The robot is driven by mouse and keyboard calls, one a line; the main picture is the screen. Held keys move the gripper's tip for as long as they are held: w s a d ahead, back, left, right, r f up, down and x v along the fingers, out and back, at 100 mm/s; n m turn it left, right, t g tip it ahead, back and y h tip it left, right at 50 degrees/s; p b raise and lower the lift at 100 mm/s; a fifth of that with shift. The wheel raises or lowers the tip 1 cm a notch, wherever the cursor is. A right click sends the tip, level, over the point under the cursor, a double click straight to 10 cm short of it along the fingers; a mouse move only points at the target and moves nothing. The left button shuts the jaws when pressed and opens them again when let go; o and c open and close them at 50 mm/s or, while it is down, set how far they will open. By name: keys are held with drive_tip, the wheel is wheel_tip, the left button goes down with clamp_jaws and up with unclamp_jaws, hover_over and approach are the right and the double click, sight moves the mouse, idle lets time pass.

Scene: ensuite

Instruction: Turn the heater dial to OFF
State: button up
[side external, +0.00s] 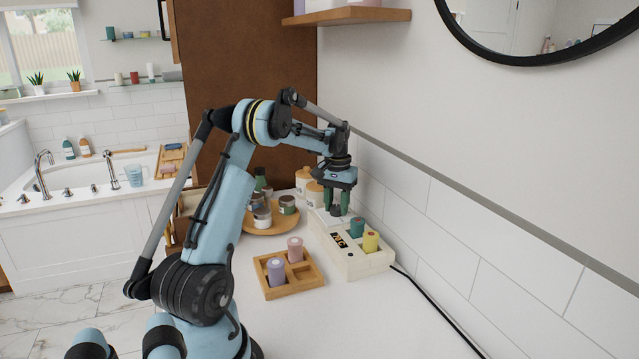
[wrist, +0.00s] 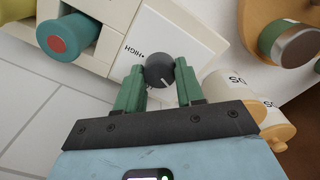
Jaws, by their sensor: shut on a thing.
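The heater (side external: 362,262) is a cream-white box on the counter against the tiled wall. Its dark grey round dial (side external: 336,211) is at the far end, and shows clearly in the wrist view (wrist: 159,68). The dial's short white mark points toward the lower right in the wrist view, away from the label "HIGH" beside the dial. Other labels, including any OFF, are hidden or out of view. My gripper (side external: 337,205) points down over the dial, its green fingers on either side; in the wrist view my gripper (wrist: 160,76) is shut on the dial.
Teal (side external: 356,228) and yellow (side external: 371,242) cylinders stand in the heater. A wooden tray (side external: 294,291) with pink and purple cylinders is in front. A round wooden tray (side external: 263,231) with jars, plus cream jars (side external: 314,194), stand near my gripper. The front right counter is clear except for a black cable (side external: 440,310).

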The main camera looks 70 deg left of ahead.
sight(337, 207)
drive_tip(key=shift+n, duration=2.2)
drive_tip(key=o, duration=1)
drive_tip(key=shift+o, duration=0.2)
wheel_tip(337, 207, up, 12)
